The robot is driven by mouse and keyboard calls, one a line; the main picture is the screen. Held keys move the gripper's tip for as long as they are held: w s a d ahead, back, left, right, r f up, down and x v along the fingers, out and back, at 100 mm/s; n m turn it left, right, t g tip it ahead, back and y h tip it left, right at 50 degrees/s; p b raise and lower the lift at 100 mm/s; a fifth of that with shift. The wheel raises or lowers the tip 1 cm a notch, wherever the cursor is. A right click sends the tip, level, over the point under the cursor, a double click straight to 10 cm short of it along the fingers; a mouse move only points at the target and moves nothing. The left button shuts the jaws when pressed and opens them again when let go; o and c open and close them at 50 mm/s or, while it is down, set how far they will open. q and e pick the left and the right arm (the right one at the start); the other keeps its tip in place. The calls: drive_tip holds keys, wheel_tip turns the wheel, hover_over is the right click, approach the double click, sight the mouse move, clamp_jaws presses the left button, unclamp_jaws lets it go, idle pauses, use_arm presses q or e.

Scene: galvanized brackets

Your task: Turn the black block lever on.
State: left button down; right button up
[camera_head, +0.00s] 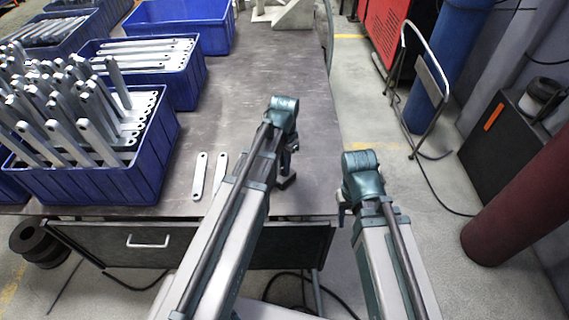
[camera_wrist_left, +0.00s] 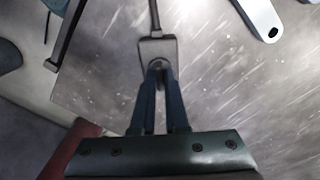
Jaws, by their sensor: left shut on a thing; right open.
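The black block lever (camera_head: 287,181) is on the table near its front edge, mostly hidden by my left arm. In the left wrist view its block (camera_wrist_left: 170,45) lies just ahead of the fingers, with a thin rod running away at the top. My left gripper (camera_head: 289,150) points down over it. In the left wrist view the fingers (camera_wrist_left: 158,72) are closed together on a small part of the lever at the block's near end. Whether the lever is on or off is unclear. My right gripper (camera_head: 343,215) is open and empty, off the table's front right, partly hidden by its arm.
Two flat metal brackets (camera_head: 200,176) lie left of my left arm. A blue bin (camera_head: 150,165) full of brackets stands at the left, with more blue bins behind. A drawer (camera_head: 150,243) is under the table front. The table's middle is clear.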

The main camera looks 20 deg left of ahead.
use_arm(q)
drive_tip(key=c, duration=0.9)
unclamp_jaws()
drive_tip(key=shift+r, duration=0.15)
wheel_tip(320, 180, up, 14)
drive_tip(key=p, duration=1.4)
drive_tip(key=shift+f, duration=0.2)
drive_tip(key=s+d, duration=0.3)
drive_tip(key=s, duration=0.1)
drive_tip(key=s+d+n, duration=0.1)
drive_tip(key=s+d, duration=0.3)
drive_tip(key=s, duration=0.1)
drive_tip(key=s+d+n+y, duration=0.1)
drive_tip(key=s+d, duration=0.2)
drive_tip(key=s, duration=0.2)
drive_tip(key=shift+s+d, duration=0.15)
